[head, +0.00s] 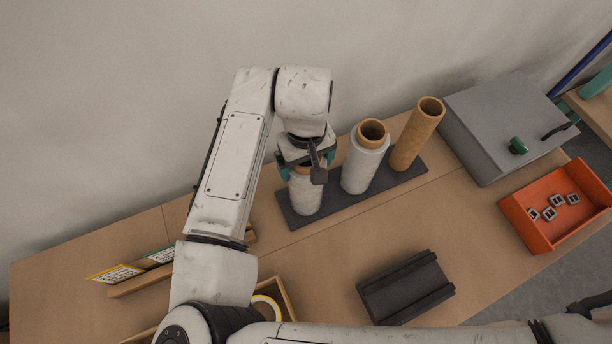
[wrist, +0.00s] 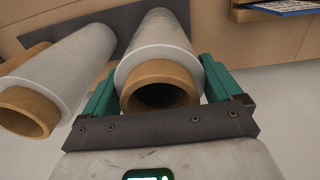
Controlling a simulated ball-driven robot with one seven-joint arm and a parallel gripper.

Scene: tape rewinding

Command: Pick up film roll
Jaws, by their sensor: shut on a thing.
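The film roll (head: 305,193) is a white cylinder around a brown cardboard core, upright at the left end of a dark base strip (head: 377,203). My gripper (head: 308,165) is over its top, with the green fingers on either side of it. In the wrist view the film roll (wrist: 160,60) lies between the two green fingers of my gripper (wrist: 160,88), its open core facing the camera. The gripper is shut on it near the core end. The roll's top is partly hidden by my gripper in the head view.
A second white roll (head: 362,165) and a bare brown tube (head: 416,135) stand on the same strip to the right. A grey box (head: 505,120) and an orange tray (head: 524,222) are at the right. A black block (head: 405,290) lies in front. The wooden table between is clear.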

